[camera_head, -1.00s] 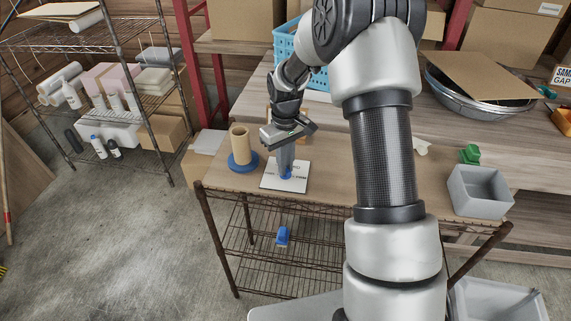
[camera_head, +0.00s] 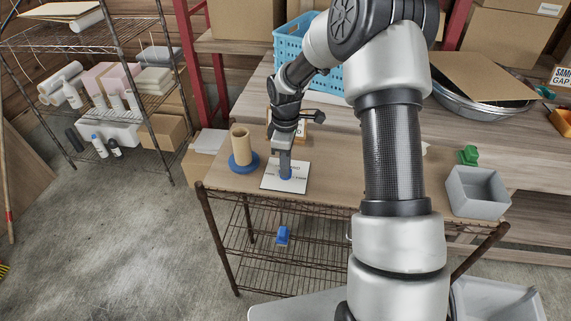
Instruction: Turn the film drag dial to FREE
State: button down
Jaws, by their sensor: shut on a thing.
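The film drag dial (camera_head: 286,178) is a small blue knob on a white card (camera_head: 297,187) with dark printed marks, near the left front of the table. The lettering is too small to read. My gripper (camera_head: 285,173) points down over the card and is shut on the dial. The fingers hide most of the dial, so I cannot tell which mark it points to. A tan roll (camera_head: 240,146) stands upright on a blue round base (camera_head: 243,164) just left of the card, apart from my gripper.
A grey bin (camera_head: 478,194) and a green object (camera_head: 468,155) are at the table's right. A blue basket (camera_head: 330,78) stands behind my wrist. A small framed sign (camera_head: 301,130) is close behind my gripper. A blue piece (camera_head: 283,236) lies on the wire shelf below.

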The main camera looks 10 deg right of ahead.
jog(key=shift+w+r+n, duration=0.1)
jog(key=shift+n, duration=0.2)
jog(key=c, duration=1.8)
grip_release()
notch_tip(320, 180, up, 17)
jog(key=shift+r+p, duration=0.2)
jog(key=shift+p, duration=0.1)
jog(key=s+r+m+t+h+p, duration=0.1)
jog(key=s+r+m+t+p, duration=0.15)
jog(key=s+r+m, duration=0.7)
jog(key=s+r+m+t+y, duration=0.1)
jog(key=s+r+m+t, duration=0.2)
jog(key=s, duration=1.5)
jog(key=shift+s+r+m+p, duration=0.2)
jog(key=shift+r+m+p, duration=0.2)
jog(key=shift+r+m, duration=0.2)
